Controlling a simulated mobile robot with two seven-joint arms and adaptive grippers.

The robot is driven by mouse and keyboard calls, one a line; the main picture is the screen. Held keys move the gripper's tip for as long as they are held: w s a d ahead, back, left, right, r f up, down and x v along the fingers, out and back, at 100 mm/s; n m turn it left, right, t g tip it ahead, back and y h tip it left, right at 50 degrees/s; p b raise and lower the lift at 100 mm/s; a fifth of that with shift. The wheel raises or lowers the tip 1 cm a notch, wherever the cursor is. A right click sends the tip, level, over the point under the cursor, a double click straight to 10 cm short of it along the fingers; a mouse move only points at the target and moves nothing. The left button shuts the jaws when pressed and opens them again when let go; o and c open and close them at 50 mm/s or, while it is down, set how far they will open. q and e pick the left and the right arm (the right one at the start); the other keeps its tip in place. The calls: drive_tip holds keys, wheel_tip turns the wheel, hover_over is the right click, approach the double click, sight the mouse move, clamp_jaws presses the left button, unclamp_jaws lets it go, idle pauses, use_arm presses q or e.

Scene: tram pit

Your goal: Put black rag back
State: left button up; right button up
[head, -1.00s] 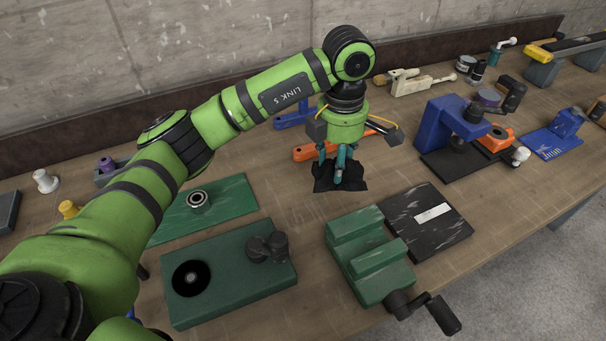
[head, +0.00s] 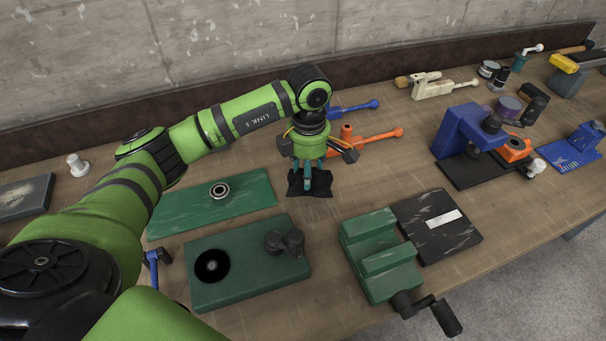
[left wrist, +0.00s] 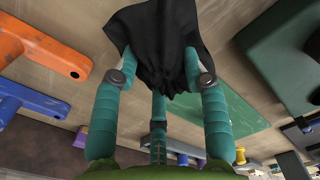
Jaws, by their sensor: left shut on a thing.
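The black rag (head: 311,188) hangs bunched below my left gripper (head: 309,176), just behind the green vise in the head view. I cannot tell whether its lower edge touches the bench. In the left wrist view the rag (left wrist: 160,40) is pinched between the teal fingers of my left gripper (left wrist: 160,82), its cloth spreading in folds past the fingertips. My right gripper is not in view.
A green mat (head: 225,205) with a bearing ring lies left of the rag. A dark green block (head: 235,285) and a green vise (head: 375,255) stand in front. Orange (head: 370,140) and blue (head: 350,109) tools lie behind. A black slab (head: 440,245) lies right of the vise.

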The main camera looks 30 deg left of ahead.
sight(303, 181)
use_arm(q)
drive_tip(key=shift+a+f, duration=0.45)
drive_tip(key=shift+a, duration=0.1)
wheel_tip(303, 181, down, 3)
drive_tip(key=shift+p, duration=0.9)
drive_tip(key=shift+f, duration=0.2)
drive_tip(key=o, duration=1.1)
drive_tip(key=shift+o, duration=0.2)
drive_tip(key=shift+f, duration=0.15)
